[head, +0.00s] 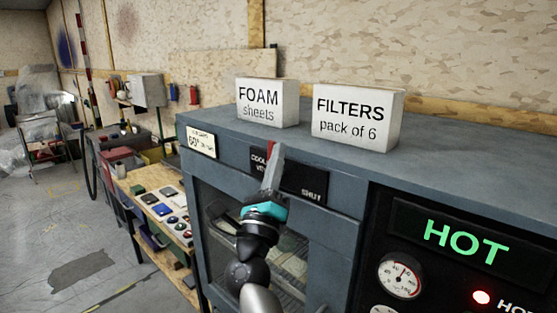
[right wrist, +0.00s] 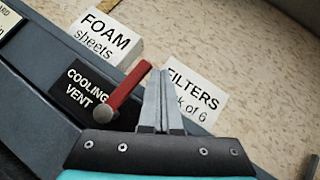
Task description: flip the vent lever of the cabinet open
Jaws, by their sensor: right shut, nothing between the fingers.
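The cabinet (head: 340,192) is blue-grey and stands in front of me. Its black vent plate reads "COOLING VENT" (right wrist: 82,92) at the left and "SHUT" (head: 311,195) at the right. The red vent lever (right wrist: 127,86) has a round grey pivot at its lower end and slants up to the right in the right wrist view. In the head view only a little red of the lever (head: 271,149) shows beside my fingertips. My right gripper (head: 276,150) is shut and empty, its fingers (right wrist: 162,78) just right of the lever. I cannot tell whether they touch it. My left gripper is out of view.
A "FOAM sheets" box (head: 267,102) and a "FILTERS pack of 6" box (head: 357,117) stand on the cabinet top behind the vent plate. A lit HOT display (head: 465,241), a dial (head: 401,277) and a red lamp (head: 481,297) are at right. A workbench (head: 150,185) stands left.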

